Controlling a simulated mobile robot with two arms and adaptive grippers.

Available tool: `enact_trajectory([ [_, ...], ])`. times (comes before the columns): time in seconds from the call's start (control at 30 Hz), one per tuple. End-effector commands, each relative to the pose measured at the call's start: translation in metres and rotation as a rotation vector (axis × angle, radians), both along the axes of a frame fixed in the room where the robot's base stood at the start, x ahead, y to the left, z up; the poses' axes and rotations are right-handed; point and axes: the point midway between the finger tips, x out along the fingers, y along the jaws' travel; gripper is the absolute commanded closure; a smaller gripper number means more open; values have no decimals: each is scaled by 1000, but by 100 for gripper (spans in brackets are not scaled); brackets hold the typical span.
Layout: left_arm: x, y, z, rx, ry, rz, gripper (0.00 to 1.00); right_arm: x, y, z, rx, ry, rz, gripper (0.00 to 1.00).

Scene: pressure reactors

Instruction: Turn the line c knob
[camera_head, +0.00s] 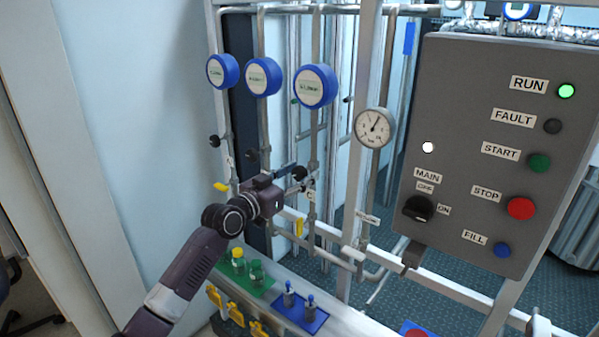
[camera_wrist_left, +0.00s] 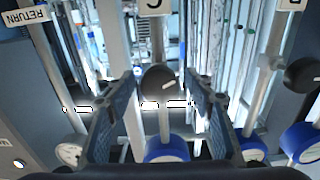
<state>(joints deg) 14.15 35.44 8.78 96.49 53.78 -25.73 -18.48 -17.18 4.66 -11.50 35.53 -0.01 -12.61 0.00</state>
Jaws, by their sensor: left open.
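The line c knob (camera_wrist_left: 160,82) is a round black knob with a white mark, near the middle of the left wrist view, beside a label with the letter C (camera_wrist_left: 155,6). My left gripper (camera_wrist_left: 158,88) is open, with one finger on each side of the knob. I cannot tell whether the fingers touch it. In the head view my left gripper (camera_head: 292,180) is at the third pipe, below the blue-rimmed gauge (camera_head: 314,87), and the knob is mostly hidden there. My right gripper is not in view.
Two more black knobs (camera_head: 214,141) sit on the pipes to the left. A second knob (camera_wrist_left: 303,73) shows at the right in the left wrist view. A grey control panel (camera_head: 470,220) and a white dial gauge (camera_head: 374,127) stand to the right.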

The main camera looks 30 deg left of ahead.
Motion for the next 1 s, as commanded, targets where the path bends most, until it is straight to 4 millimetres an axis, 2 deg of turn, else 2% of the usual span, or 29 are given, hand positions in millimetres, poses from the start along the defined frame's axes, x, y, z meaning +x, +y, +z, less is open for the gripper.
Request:
enact_trajectory([
  [0.17,0,0,0,0,0,0,51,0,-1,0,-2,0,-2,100],
  [0.57,0,0,0,0,0,0,94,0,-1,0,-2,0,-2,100],
  [0.77,0,0,0,-14,2,0,94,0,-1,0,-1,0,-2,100],
  [1.0,0,0,0,-108,9,0,94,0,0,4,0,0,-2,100],
])
